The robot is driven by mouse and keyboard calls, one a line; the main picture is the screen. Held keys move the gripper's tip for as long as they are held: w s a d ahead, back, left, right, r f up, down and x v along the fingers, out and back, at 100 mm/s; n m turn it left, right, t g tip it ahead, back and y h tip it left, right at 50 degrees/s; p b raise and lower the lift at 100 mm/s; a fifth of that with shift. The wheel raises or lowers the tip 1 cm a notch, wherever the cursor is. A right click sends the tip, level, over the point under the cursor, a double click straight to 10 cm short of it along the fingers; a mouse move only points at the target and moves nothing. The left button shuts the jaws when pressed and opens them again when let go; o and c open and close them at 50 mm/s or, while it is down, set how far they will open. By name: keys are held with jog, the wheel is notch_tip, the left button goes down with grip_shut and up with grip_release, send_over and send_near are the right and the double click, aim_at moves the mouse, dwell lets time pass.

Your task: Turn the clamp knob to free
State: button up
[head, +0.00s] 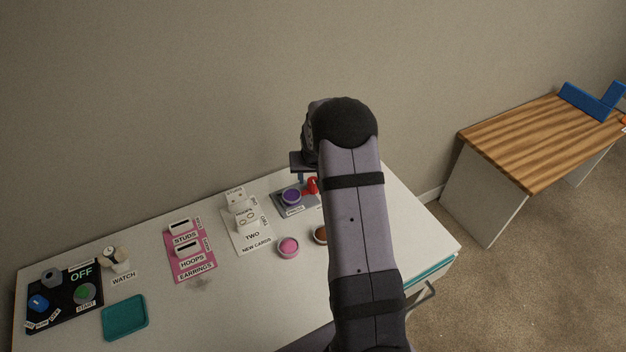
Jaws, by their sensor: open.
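A small grey plate (282,209) lies on the white table, with a round purple piece (291,196) on it and a label too small to read. A red part (313,186), perhaps the clamp knob, stands at the plate's right and is partly hidden by my arm. My gripper (301,178) is open and points down above the plate's back edge, close to the red part. Much of the gripper is hidden by my arm. I cannot tell whether it touches anything or which way the knob is set.
A white card stand (252,240), a pink earring board (183,270), a watch stand (120,266), a black panel (65,316) and a teal tray (125,318) stand to the left. Pink (289,246) and brown (320,235) round pots sit in front. A wooden-topped table (540,142) stands apart at right.

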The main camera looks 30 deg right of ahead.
aim_at(313, 181)
jog(key=shift+p+x, duration=0.4)
jog(key=shift+x, duration=1.55)
jog(key=c, duration=1.1)
